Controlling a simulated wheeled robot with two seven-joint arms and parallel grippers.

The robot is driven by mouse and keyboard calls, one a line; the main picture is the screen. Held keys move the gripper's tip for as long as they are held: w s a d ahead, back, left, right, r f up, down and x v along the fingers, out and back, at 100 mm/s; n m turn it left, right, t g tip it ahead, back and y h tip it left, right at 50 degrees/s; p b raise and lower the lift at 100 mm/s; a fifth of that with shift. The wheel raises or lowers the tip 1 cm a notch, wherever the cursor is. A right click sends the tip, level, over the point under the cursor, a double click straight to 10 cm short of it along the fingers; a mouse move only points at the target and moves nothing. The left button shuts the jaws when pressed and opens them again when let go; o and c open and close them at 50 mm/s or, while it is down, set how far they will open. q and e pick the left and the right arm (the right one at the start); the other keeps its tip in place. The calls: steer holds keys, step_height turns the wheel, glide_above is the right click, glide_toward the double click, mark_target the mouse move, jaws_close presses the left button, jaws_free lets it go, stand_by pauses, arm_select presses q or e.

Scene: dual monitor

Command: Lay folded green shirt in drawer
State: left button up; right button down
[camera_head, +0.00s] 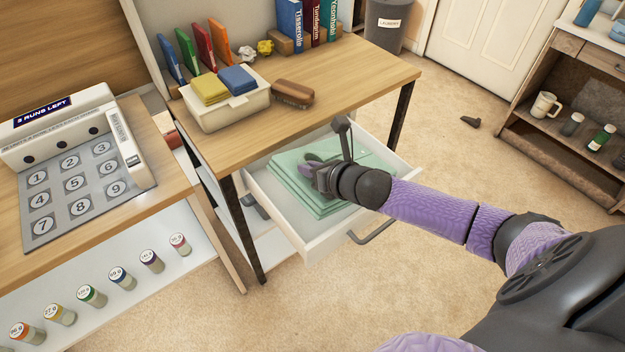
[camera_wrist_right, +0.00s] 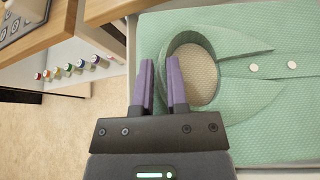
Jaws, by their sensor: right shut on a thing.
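The folded green shirt (camera_head: 302,200) lies flat inside the open white drawer (camera_head: 322,243) under the wooden desk. In the right wrist view the shirt (camera_wrist_right: 255,125) shows its collar and white buttons. My right gripper (camera_head: 311,168) reaches in over the drawer's front and is at the shirt's collar end. In the right wrist view its purple fingers (camera_wrist_right: 162,78) are shut on the shirt at the collar edge; the exact grip is partly hidden. Layered green edges show beneath; I cannot tell whether they are one garment. My left gripper is not in view.
The wooden desktop (camera_head: 360,70) overhangs the drawer's back. A cream bin (camera_head: 232,112) with yellow and blue cloths and a brown brush (camera_head: 293,93) stand on it. A keypad table (camera_head: 160,198) is on the left. Carpet is clear in front of the drawer.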

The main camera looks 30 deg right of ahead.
step_height(320, 180, down, 4)
steer(key=shift+r+b, duration=0.2)
steer(key=shift+b, duration=0.6)
steer(key=shift+r, duration=0.15)
steer(key=c, duration=1.1)
jaws_free()
steer(key=o, duration=0.5)
steer(key=shift+c, duration=0.2)
